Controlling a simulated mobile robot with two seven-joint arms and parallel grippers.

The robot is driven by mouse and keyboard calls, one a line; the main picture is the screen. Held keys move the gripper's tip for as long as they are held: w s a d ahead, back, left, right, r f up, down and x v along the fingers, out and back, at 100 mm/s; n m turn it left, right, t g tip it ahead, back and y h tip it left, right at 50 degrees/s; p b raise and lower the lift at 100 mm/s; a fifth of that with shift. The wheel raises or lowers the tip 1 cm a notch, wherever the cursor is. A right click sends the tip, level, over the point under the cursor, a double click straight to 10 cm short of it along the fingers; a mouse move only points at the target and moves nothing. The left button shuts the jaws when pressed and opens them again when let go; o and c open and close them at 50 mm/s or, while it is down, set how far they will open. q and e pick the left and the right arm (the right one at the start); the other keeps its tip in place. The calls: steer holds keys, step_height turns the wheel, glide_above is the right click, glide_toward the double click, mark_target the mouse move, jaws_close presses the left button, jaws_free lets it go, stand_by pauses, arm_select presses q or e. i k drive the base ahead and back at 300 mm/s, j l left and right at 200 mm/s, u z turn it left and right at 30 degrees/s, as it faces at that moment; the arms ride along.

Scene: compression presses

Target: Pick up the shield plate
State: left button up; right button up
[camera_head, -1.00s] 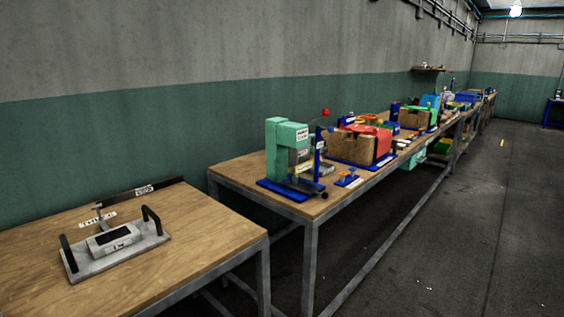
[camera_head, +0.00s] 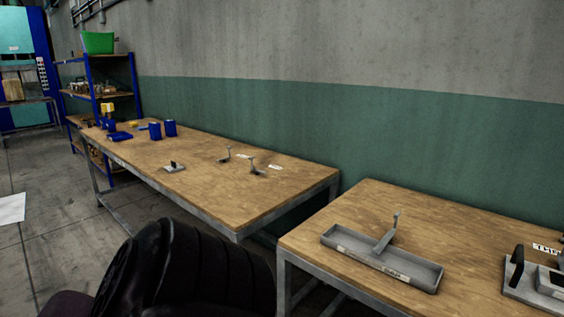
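I cannot tell for sure which thing is the shield plate. A grey plate with black upright handles (camera_head: 517,276) lies on the near right table, cut off by the right edge of the view. To its left on the same table is a long shallow grey tray (camera_head: 430,276) with raised rims, a label on its front and a grey upright handle-like piece over it. Neither of my grippers is in view.
The near right table (camera_head: 310,240) has bare wood at its left end. A longer table (camera_head: 215,190) holds small grey stands and blue cups (camera_head: 155,131). A blue shelf rack (camera_head: 96,110) with a green bin (camera_head: 98,42) stands behind. A dark ribbed shape fills the bottom.

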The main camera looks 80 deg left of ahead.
mark_target(174, 167)
steer(key=u, duration=3.3)
steer(key=i+j+z, duration=0.1)
steer(key=z, duration=0.25)
steer(key=i+j+z, duration=0.15)
steer(key=z, duration=0.2)
steer(key=i+j+z, duration=0.2)
steer(key=j, duration=0.35)
steer(key=i+j+z, duration=0.1)
steer(key=i+j, duration=0.3)
steer(key=j, duration=0.2)
steer(key=i+j, duration=0.2)
steer(key=j, duration=0.15)
steer(key=i+j+z, duration=0.1)
steer(key=j, duration=0.25)
steer(key=i+j, duration=0.2)
steer(key=j, duration=0.15)
steer(key=i+j+z, duration=0.1)
steer(key=j, duration=0.3)
steer(key=i+j, duration=0.2)
steer(key=j, duration=0.15)
steer(key=i+j, duration=0.15)
steer(key=j, duration=0.25)
steer(key=z, duration=0.05)
